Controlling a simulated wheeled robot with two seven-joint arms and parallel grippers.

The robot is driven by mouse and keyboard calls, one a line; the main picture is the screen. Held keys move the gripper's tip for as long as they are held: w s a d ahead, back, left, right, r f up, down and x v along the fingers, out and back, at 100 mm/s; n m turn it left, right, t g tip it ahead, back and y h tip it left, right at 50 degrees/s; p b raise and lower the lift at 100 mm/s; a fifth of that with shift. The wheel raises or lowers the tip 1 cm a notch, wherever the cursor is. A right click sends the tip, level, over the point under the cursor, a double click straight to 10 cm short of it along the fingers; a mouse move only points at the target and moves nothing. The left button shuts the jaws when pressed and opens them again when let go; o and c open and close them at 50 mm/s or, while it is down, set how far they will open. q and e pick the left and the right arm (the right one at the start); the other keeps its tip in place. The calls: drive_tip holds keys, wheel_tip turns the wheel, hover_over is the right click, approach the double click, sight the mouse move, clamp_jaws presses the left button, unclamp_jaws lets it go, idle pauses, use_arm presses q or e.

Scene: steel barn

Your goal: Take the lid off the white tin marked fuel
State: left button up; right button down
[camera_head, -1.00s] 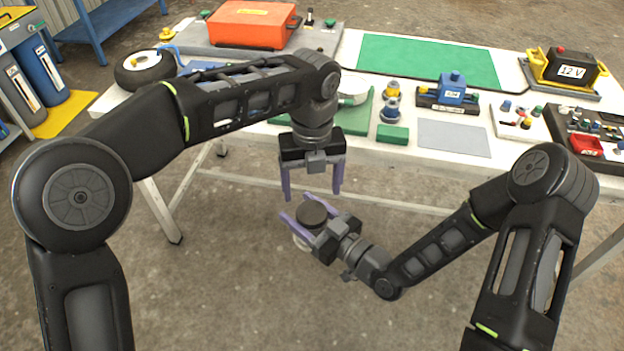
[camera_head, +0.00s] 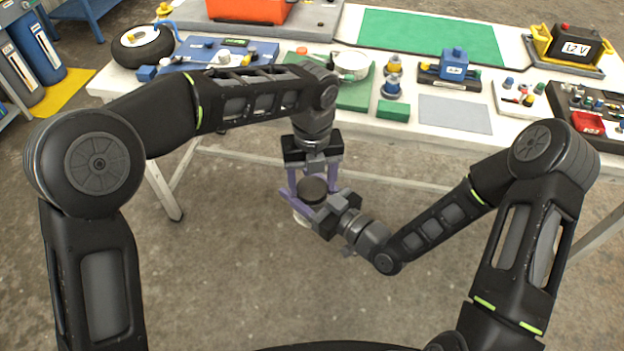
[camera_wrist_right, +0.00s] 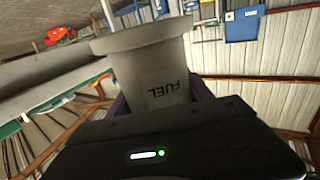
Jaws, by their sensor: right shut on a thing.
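The white tin marked fuel (camera_head: 301,220) is held by my right gripper (camera_head: 304,206), whose purple fingers are shut on its body. In the right wrist view the tin (camera_wrist_right: 150,75) shows its FUEL label upside down, with a wide rim at the picture's top. In the head view a dark round lid (camera_head: 313,187) sits on top of the tin. My left gripper (camera_head: 314,190) points down from above with its fingers open, one on each side of the lid. I cannot tell whether they touch it. Most of the tin's body is hidden behind the fingers and lid.
The tin is held in front of the white workbench (camera_head: 240,116), above the floor. A green block (camera_head: 393,110), a grey mat (camera_head: 454,114), a blue device (camera_head: 454,65) and a wheel (camera_head: 143,46) are on the bench. The floor below the grippers is clear.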

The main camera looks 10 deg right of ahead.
use_arm(q)
drive_tip(key=c, duration=1.1)
drive_tip(key=shift+o, duration=0.2)
drive_tip(key=n, duration=0.4)
drive_tip(key=shift+n, duration=0.3)
drive_tip(key=shift+s+d, duration=0.1)
drive_tip(key=shift+d, duration=0.05)
drive_tip(key=o, duration=1.5)
drive_tip(key=shift+o, duration=0.2)
drive_tip(key=shift+r, duration=2.3)
